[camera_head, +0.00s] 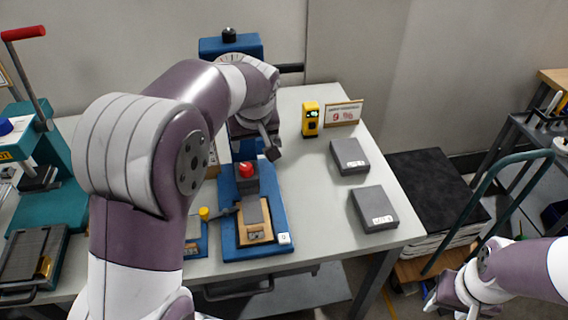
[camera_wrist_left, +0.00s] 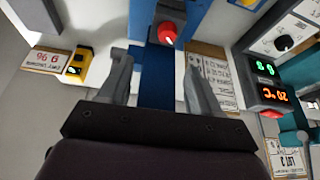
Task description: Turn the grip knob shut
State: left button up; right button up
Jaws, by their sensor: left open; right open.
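A red knob (camera_head: 246,169) with a white mark on its face sits on a small dark block on the blue fixture (camera_head: 282,222); it looks like the grip knob. In the left wrist view the red knob (camera_wrist_left: 167,33) lies beyond the fingertips, between their lines and nearer the middle. My left gripper (camera_head: 270,150) is over the back of the fixture, apart from the knob. In its wrist view the left gripper (camera_wrist_left: 157,62) has its fingers spread with nothing between them. My right gripper (camera_head: 447,302) is low at the right, off the table, and empty.
The fixture holds a tan block (camera_head: 257,232) with a grey strip. A yellow meter (camera_head: 310,119), a sign (camera_head: 343,114) and two grey boxes (camera_head: 350,156) (camera_head: 374,208) stand to the right. A teal press (camera_head: 45,160) stands at the left.

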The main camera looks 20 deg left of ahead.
aim_at(246, 166)
pick_arm(q)
jog(key=shift+n, duration=0.6)
jog(key=x, duration=0.8)
jog(key=s+a+x, duration=0.1)
jog(key=x, duration=0.3)
jog(key=shift+w+f, duration=0.1)
jog(key=shift+f, duration=0.3)
jog(key=shift+r, duration=0.1)
jog(key=c, duration=1)
